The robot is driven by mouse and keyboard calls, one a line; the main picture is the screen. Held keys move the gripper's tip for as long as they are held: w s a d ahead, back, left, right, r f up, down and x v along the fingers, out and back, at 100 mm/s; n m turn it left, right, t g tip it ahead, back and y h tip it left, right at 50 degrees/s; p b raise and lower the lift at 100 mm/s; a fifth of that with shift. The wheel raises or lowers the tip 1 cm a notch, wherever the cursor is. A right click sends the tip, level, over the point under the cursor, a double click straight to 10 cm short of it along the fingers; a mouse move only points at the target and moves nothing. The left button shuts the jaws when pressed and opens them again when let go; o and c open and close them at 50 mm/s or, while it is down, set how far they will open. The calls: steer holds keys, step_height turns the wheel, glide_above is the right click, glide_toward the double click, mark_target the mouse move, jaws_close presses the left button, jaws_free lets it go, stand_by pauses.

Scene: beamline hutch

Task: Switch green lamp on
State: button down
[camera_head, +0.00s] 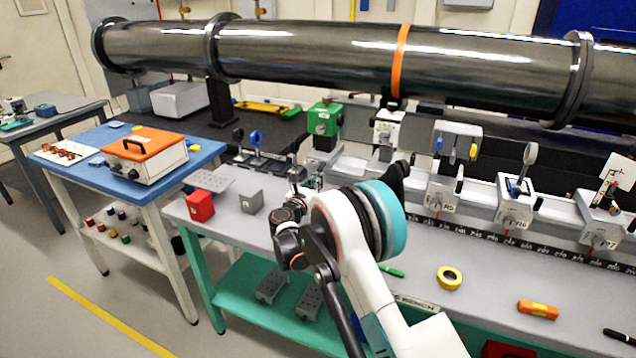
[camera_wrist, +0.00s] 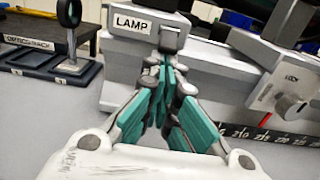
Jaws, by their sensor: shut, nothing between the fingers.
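In the wrist view a grey block (camera_wrist: 120,52) bears a white LAMP label (camera_wrist: 132,22). A small dark switch-like part (camera_wrist: 173,38) sticks out right of the label. My gripper (camera_wrist: 166,66) has its teal fingers drawn together and empty. Its tips are just below and in front of the dark part; whether they touch it I cannot tell. In the head view my gripper (camera_head: 302,180) is small and partly hidden by my arm, near the lamp's base.
A long dark beam pipe (camera_head: 300,45) crosses above. Rail carriers with knobs (camera_head: 440,205) stand to the right. A red block (camera_head: 200,206) and a grey block (camera_head: 250,201) lie left of my gripper. Yellow tape (camera_head: 449,278) and an orange level (camera_head: 537,309) lie at the right front.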

steer(key=shift+s+r+g+p, duration=0.15)
steer(key=shift+r+g+p, duration=0.05)
steer(key=shift+g+p, duration=0.2)
steer(key=shift+s+a+r+g+y+p, duration=0.1)
steer(key=shift+r+g+y+p, duration=0.1)
steer(key=shift+g+y+p, duration=0.15)
steer(key=r+g+p, duration=0.1)
steer(key=g, duration=0.1)
steer(key=s+r+g+y+p, duration=0.1)
steer(key=g+p, duration=0.1)
steer(key=shift+a, duration=0.15)
stand_by(0.4)
steer(key=shift+r, duration=0.15)
